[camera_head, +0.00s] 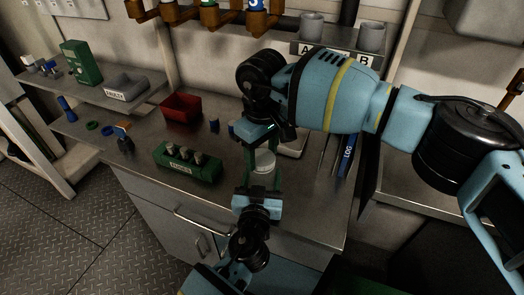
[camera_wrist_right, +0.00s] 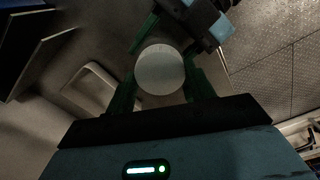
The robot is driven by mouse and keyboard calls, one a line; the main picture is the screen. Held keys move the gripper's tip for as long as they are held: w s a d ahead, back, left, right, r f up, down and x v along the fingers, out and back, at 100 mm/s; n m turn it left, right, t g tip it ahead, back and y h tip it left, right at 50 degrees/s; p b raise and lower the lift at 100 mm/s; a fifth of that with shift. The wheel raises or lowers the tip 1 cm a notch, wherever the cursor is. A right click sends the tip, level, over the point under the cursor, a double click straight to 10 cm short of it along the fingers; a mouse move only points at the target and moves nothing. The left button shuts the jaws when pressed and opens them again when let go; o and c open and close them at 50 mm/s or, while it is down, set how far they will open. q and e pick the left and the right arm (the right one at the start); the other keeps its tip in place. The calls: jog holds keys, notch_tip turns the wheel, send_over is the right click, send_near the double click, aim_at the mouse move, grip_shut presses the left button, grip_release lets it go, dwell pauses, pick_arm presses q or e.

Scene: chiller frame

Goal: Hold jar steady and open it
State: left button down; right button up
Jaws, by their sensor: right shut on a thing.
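The jar (camera_head: 264,168) shows its pale round lid and upper side above the front part of the metal counter; its lower part is hidden. In the right wrist view the lid (camera_wrist_right: 160,70) is a plain pale disc between green fingers. My right gripper (camera_head: 267,155) comes down from above and is shut on the jar at its lid, one finger on each side. My left gripper (camera_head: 263,172) reaches in from the front, lower down, with its green fingers close against both sides of the jar. It appears shut on the jar; the contact itself is partly hidden.
A green rack (camera_head: 188,172) with several small pale items stands left of the jar. A red bin (camera_head: 181,108) and a small blue item (camera_head: 214,126) are behind it. A pale tray (camera_head: 294,143) and blue upright folder (camera_head: 347,158) lie to the right. Grey cups (camera_head: 371,37) stand on the shelf.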

aim_at(262, 157)
jog(key=shift+r, duration=0.45)
dwell(0.5)
jog(key=shift+r, duration=0.65)
jog(key=shift+r, duration=0.15)
jog(key=shift+r, duration=1.85)
pick_arm(q)
jog(key=shift+c, duration=1.8)
grip_release()
pick_arm(e)
notch_tip(262, 157, down, 4)
jog(key=shift+r+b, duration=0.1)
jog(key=shift+b, duration=0.9)
pick_arm(q)
jog(key=s+a, duration=0.1)
jog(key=s, duration=1.1)
jog(key=shift+a, duration=0.3)
pick_arm(e)
jog(key=shift+f, duration=0.3)
